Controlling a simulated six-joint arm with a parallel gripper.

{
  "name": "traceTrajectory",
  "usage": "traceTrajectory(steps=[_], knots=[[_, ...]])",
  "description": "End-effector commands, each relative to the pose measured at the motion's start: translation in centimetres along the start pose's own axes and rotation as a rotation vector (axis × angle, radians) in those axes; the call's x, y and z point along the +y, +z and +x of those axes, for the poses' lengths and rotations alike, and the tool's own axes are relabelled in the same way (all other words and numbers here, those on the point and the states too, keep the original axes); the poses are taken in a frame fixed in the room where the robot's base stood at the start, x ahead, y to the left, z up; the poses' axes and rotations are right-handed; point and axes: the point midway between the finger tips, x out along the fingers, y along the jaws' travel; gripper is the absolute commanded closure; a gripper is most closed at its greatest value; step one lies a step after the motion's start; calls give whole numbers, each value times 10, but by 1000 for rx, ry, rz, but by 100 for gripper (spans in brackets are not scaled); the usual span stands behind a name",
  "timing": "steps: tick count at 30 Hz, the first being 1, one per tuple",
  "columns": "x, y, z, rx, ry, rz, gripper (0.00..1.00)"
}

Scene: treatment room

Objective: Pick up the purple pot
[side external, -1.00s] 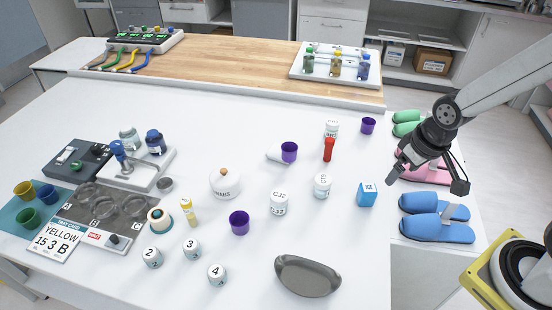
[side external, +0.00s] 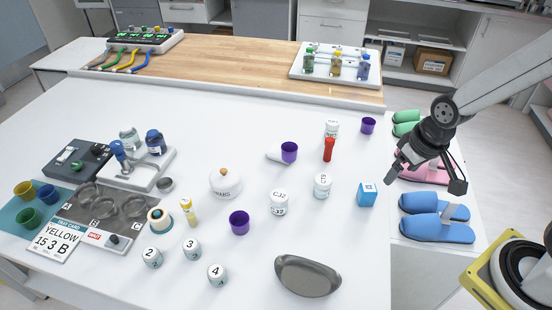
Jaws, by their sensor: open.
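Three purple pots show in the side external view. One purple pot (side external: 239,223) stands on the white table near the middle front. A second purple pot (side external: 289,152) sits farther back, touching a white piece that sticks out to its left. A third purple pot (side external: 368,125) stands at the back right near the table's edge. My gripper (side external: 428,182) is open and empty. It hangs at the right, over the slippers beyond the table's right edge, apart from all the pots.
Around the front pot are a lidded white jar (side external: 225,184), white numbered jars (side external: 191,249) and a grey kidney dish (side external: 308,276). A red bottle (side external: 328,150), labelled white jars (side external: 322,186) and a blue box (side external: 367,194) stand to the right. Blue slippers (side external: 436,229) lie beyond.

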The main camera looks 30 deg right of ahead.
Motion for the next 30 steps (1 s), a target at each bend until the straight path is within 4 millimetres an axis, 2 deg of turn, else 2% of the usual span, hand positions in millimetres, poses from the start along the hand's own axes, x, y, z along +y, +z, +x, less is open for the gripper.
traceTrajectory(steps=[5,14,23,30], knots=[[-4,-5,8,-49,-34,125,0],[-22,-26,36,-202,-161,536,0],[-47,-62,67,-362,-333,981,0],[-61,-101,94,-476,-497,1324,0]])
